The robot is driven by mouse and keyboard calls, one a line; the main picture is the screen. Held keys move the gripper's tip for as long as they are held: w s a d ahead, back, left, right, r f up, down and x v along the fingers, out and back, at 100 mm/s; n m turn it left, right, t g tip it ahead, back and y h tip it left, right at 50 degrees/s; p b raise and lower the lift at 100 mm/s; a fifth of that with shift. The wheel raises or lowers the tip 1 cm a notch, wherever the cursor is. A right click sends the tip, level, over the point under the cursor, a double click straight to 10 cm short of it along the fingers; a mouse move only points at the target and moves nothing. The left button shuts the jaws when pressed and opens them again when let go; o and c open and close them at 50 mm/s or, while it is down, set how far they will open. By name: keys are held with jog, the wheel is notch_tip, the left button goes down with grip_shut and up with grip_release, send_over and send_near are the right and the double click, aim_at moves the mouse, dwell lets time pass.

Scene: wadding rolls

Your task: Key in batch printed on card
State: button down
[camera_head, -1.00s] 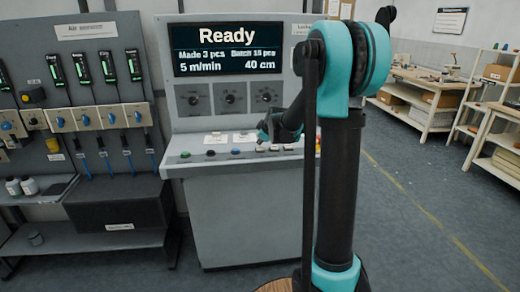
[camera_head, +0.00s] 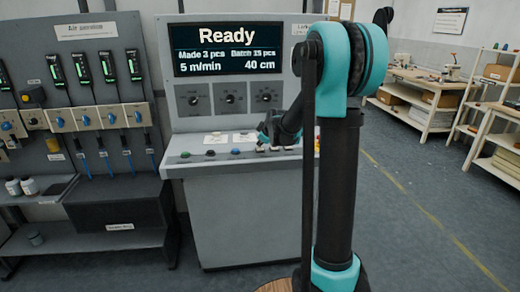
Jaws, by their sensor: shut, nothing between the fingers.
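The console's display (camera_head: 228,50) reads "Ready", "Made 3 pcs", "Batch 15 pcs", "5 m/min" and "40 cm". Three dials (camera_head: 230,98) sit below it. On the sloped ledge is a row of buttons, including a green button (camera_head: 185,155) and a blue button (camera_head: 235,151). Two pale plates or cards (camera_head: 216,139) lie behind the row; their print is too small to read. My gripper (camera_head: 262,147) is shut and points down at the pale buttons (camera_head: 276,148) right of the blue one. I cannot tell whether it touches one. My arm hides the ledge's right part.
A grey panel (camera_head: 80,30) with gauges, valves and blue-ended hoses stands left, with a dark box (camera_head: 118,204) below. Benches and shelves (camera_head: 425,100) stand at the back right. The floor (camera_head: 420,220) at right is clear, with a yellow line.

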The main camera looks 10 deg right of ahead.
aim_at(260, 149)
jog(key=shift+f, duration=0.45)
dwell(0.4)
jog(key=shift+r, duration=0.85)
jog(key=shift+r, duration=2.55)
jog(key=s+d+f+m+g, duration=0.1)
jog(key=s+f+m, duration=0.2)
jog(key=s, duration=1)
jog(key=s+d+f+m+g+h, duration=0.1)
jog(key=s+f+m, duration=0.3)
jog(key=s+f, duration=0.5)
jog(key=s+d+f+m+g+h, duration=0.1)
jog(key=s+f+m, duration=0.3)
jog(key=s, duration=1.5)
jog(key=shift+d+f+g, duration=0.5)
jog(key=shift+f+g, duration=0.4)
